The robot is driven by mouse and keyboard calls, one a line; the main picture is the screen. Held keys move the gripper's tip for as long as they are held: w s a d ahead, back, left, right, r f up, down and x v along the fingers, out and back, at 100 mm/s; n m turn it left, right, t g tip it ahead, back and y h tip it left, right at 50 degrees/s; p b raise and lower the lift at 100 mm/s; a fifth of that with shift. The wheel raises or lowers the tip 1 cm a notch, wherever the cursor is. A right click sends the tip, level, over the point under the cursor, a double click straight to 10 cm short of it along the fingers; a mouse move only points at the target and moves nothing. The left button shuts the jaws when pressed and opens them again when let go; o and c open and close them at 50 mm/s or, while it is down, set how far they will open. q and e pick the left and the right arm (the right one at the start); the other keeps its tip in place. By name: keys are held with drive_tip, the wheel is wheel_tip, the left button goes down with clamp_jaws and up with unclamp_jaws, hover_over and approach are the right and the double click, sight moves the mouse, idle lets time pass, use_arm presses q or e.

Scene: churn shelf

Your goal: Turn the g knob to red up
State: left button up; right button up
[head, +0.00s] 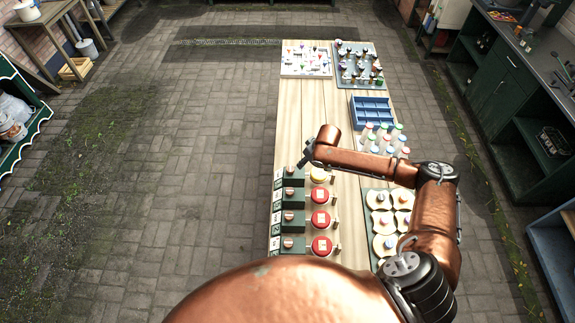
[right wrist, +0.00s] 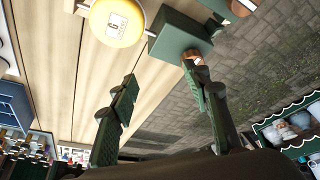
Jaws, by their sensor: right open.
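In the right wrist view a yellow disc (right wrist: 128,35) bears a white label with a G. Beside it is a green box (right wrist: 178,38) with a small copper-coloured knob (right wrist: 191,56) on its near face. My right gripper (right wrist: 160,74) is open and empty between its dark green fingers. The right-hand fingertip overlaps the knob's edge; I cannot tell whether it touches. In the head view my right gripper (head: 305,159) is above the far end of the box row, by the yellow disc (head: 318,174) and its green box (head: 296,180). The knob's red mark cannot be made out. My left gripper is out of view.
Nearer boxes pair with red discs (head: 320,196) along the table's left edge. Right of them lie a green tray (head: 372,248) with cream round items, several bottles (head: 385,140) and a blue crate (head: 372,100). Paved floor (head: 200,190) lies left of the table (head: 312,115).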

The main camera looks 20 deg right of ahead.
approach(290, 169)
drive_tip(key=d, duration=0.1)
drive_tip(key=shift+n+y, duration=0.4)
drive_tip(key=shift+y, duration=0.1)
drive_tip(key=shift+p+x, duration=0.75)
drive_tip(key=shift+x, duration=3.5)
drive_tip(key=shift+c, duration=0.6)
drive_tip(key=c, duration=1)
drive_tip(key=shift+c, duration=0.2)
